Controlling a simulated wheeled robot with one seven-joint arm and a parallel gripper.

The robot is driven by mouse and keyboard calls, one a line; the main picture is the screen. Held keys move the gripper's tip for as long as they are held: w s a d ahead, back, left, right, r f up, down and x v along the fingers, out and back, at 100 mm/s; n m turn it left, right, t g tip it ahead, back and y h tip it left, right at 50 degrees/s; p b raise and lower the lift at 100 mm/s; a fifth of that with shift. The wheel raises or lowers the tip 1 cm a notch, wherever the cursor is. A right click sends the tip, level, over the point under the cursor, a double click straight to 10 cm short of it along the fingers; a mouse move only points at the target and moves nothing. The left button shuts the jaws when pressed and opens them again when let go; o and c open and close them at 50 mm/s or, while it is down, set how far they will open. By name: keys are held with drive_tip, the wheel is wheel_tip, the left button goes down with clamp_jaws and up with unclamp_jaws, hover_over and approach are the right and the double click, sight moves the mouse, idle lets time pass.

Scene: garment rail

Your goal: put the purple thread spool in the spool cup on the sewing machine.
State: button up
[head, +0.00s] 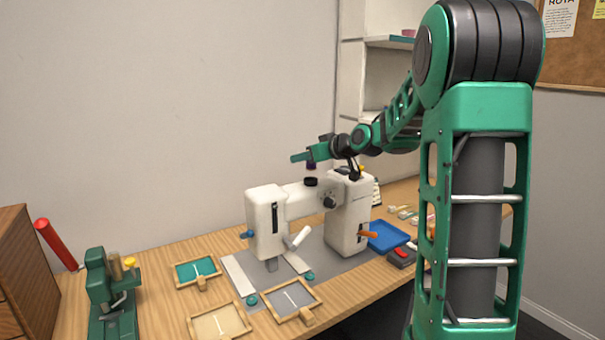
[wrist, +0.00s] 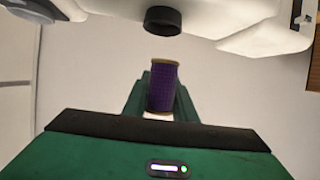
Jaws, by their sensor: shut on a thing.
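The purple thread spool (wrist: 162,88) is between the fingers of my gripper (wrist: 160,98) in the wrist view, and the gripper is shut on it. In the head view the spool (head: 311,165) is small and partly hidden by my gripper (head: 302,157), above the sewing machine. The black spool cup (head: 311,182) sits on top of the white sewing machine (head: 349,215), just below the spool in that view. The cup (wrist: 162,20) also shows in the wrist view, apart from the spool. The spool looks upright along the cup's direction.
The wooden table (head: 160,285) holds a blue tray (head: 386,236), small framed trays (head: 198,271) and a green device (head: 112,295) at the left. A white shelf (head: 378,75) stands behind my arm. The air left of the machine is clear.

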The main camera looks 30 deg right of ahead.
sight(302, 181)
drive_tip(key=shift+w+d+f, duration=0.3)
drive_tip(key=shift+w+f, duration=0.25)
drive_tip(key=shift+w, duration=0.2)
drive_tip(key=shift+f, duration=1.9)
drive_tip(key=o, duration=1)
drive_tip(key=v, duration=1.2)
drive_tip(key=s+a+f+m+g+h, duration=0.1)
drive_tip(key=s+a+f+m+g, duration=0.15)
drive_tip(key=s+f, duration=0.4)
drive_tip(key=s+a+f+m+g+h, duration=0.1)
drive_tip(key=s+a+f+g, duration=0.25)
drive_tip(key=s, duration=0.55)
drive_tip(key=s+f+m+g, duration=0.1)
drive_tip(key=s+f+g, duration=0.1)
drive_tip(key=s, duration=0.5)
drive_tip(key=s+a+f+m+g, duration=0.1)
drive_tip(key=s+f+m+g, duration=0.1)
drive_tip(key=s, duration=0.6)
drive_tip(key=s+f+m+g, duration=0.1)
drive_tip(key=s+m+g, duration=0.1)
drive_tip(key=s, duration=0.5)
drive_tip(key=shift+s+a+f+g, duration=0.35)
drive_tip(key=shift+a+f+g, duration=0.05)
drive_tip(key=shift+g, duration=0.3)
